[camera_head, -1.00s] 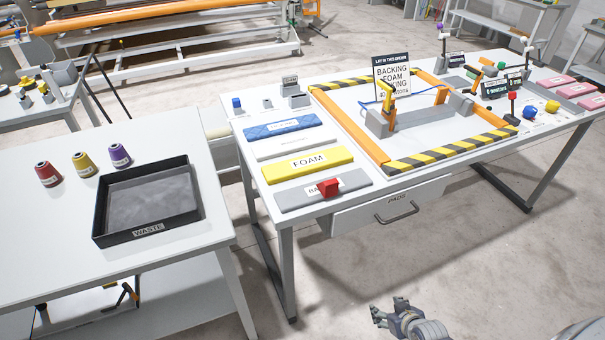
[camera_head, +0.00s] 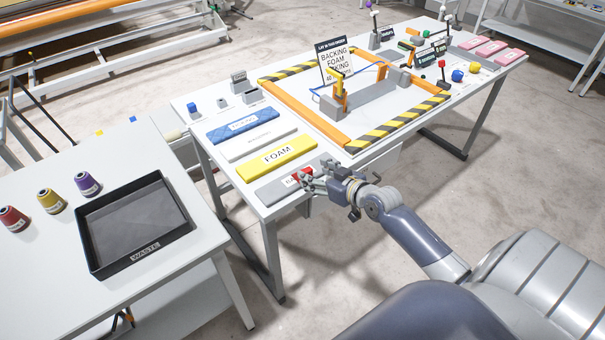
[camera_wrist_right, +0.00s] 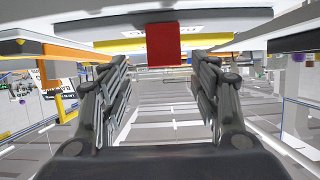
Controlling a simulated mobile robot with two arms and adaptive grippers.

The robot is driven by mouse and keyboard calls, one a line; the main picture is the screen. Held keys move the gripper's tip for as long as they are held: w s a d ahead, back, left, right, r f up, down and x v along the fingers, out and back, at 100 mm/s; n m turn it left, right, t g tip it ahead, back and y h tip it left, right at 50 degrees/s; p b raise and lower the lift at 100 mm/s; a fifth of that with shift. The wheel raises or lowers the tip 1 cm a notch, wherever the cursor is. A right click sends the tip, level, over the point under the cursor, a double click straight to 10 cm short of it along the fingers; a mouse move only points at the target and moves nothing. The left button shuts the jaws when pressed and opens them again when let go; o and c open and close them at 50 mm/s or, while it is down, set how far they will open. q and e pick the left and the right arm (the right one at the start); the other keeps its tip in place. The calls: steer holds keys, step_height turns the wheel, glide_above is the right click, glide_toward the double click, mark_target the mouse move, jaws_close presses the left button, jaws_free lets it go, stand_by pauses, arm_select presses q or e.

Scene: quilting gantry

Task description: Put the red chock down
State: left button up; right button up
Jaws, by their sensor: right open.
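The red chock (camera_head: 290,181) lies on the grey panel (camera_head: 267,194) at the near-left part of the gantry table, partly hidden by my right gripper. My right gripper (camera_head: 305,178) reaches in from the right at the chock, low over the panel. In the right wrist view the red chock (camera_wrist_right: 163,44) shows between the two open fingers (camera_wrist_right: 160,75), near their tips, with a gap on each side. Whether a finger touches it cannot be told. My left gripper is not in view.
The orange frame (camera_head: 305,115) with striped bars is to the right. A black WASTE tray (camera_head: 84,238) and thread cones stand on the left table.

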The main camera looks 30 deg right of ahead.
mark_target(306, 170)
steer(key=shift+p+x, duration=0.35)
steer(key=shift+x, duration=0.7)
steer(key=shift+a+p+x, duration=0.15)
steer(key=shift+x, duration=0.85)
steer(key=shift+a+p+x, duration=0.15)
steer(key=shift+x, duration=0.85)
steer(key=shift+r, duration=0.1)
steer(key=shift+c, duration=0.3)
steer(key=c, duration=1.2)
